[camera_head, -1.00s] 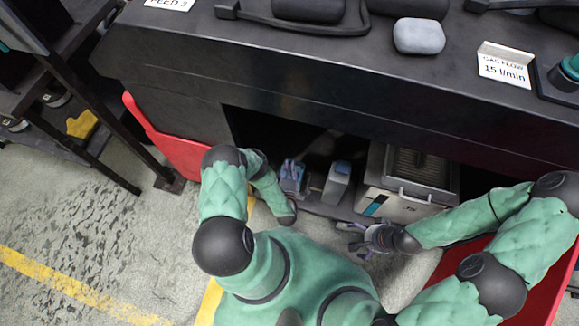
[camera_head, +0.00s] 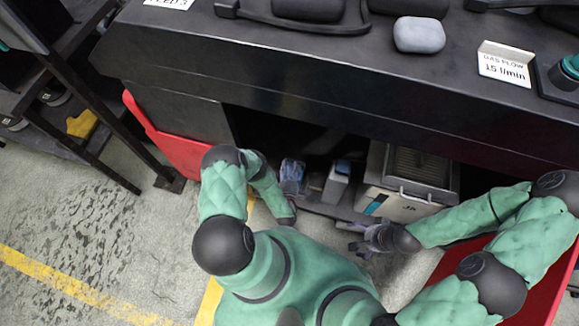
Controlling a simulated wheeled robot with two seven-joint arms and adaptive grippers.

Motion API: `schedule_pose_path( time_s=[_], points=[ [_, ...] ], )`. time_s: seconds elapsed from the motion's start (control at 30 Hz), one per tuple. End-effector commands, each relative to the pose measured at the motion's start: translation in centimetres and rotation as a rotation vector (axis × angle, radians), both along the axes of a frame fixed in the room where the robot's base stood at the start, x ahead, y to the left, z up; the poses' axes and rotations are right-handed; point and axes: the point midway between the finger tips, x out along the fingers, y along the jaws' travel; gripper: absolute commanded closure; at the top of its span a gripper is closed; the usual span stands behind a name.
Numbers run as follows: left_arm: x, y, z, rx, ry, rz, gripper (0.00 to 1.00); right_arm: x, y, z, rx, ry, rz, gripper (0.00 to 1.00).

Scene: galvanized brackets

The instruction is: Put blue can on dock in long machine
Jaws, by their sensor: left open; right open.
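The long machine (camera_head: 300,75) is the dark bench-like body across the view, with an open bay below its front edge. My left gripper (camera_head: 290,187) is open inside the bay. A small bluish shape (camera_head: 292,170) shows at its fingers; it may be the blue can, but it is too small and dark to be sure, and I cannot tell whether they touch. My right gripper (camera_head: 361,243) is open and empty in front of the bay, below the white unit. I cannot make out the dock.
A grey box with a blue top (camera_head: 337,184) stands just right of my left gripper. A white unit with a handle (camera_head: 405,200) fills the bay's right part. Red panels (camera_head: 185,150) flank the bay. A dark rack (camera_head: 90,120) stands at left.

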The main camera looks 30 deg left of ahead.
Motion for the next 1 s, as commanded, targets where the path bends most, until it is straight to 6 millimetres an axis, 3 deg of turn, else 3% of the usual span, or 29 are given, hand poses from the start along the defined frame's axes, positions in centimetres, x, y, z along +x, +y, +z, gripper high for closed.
schedule_pose_path(
  time_s=[0.5, 0.7, 1.0],
  points=[
    [-8.4, -4.2, 1.0, -0.002, 0.004, 0.002, 0.57, 0.0, 0.0, 2.4, 0.000, 0.000, 0.000, 0.00],
    [-9.8, -5.1, 1.1, -0.002, 0.002, 0.000, 0.57, 0.0, 0.0, 2.7, 0.000, 0.000, 0.000, 0.00],
    [-10.0, -5.2, 1.1, -0.001, 0.002, -0.001, 0.57, 0.0, 0.0, 2.6, 0.000, 0.000, 0.000, 0.00]
  ],
)
